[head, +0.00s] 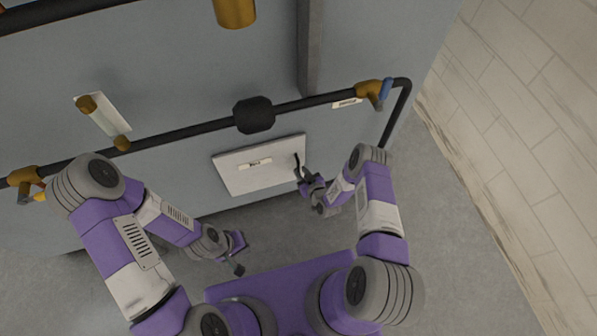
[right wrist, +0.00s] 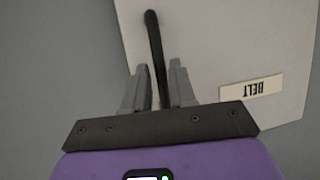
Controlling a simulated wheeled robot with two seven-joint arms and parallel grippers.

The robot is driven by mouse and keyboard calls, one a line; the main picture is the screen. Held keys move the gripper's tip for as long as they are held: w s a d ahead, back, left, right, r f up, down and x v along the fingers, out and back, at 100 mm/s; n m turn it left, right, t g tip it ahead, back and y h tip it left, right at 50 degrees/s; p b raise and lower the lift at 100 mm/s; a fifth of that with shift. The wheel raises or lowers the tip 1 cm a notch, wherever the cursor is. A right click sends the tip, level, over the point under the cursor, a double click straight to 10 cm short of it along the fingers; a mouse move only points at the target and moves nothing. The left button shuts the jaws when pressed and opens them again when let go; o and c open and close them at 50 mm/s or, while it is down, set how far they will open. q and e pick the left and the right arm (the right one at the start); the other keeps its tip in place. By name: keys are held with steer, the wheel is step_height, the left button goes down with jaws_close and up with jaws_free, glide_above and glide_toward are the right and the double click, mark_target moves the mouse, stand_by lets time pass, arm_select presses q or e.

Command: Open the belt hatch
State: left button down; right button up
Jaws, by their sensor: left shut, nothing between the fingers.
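The belt hatch (head: 238,178) is a pale flat panel low on the grey machine wall. My right gripper (head: 303,177) is at this handle. In the right wrist view its two fingers (right wrist: 158,85) are close together on either side of the handle (right wrist: 153,35). My left gripper (head: 239,256) is shut and empty, low and left of the hatch, away from it.
A black pipe (head: 190,131) runs across the wall above the hatch, with a black fitting (head: 253,115) and a brass valve with a blue handle (head: 370,90). A vertical grey post (head: 310,50) stands above. A tiled wall (head: 520,120) is at the right. Bare floor lies below the machine.

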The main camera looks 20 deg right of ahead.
steer(key=shift+b+x, duration=0.4)
steer(key=shift+x, duration=1)
jaws_close()
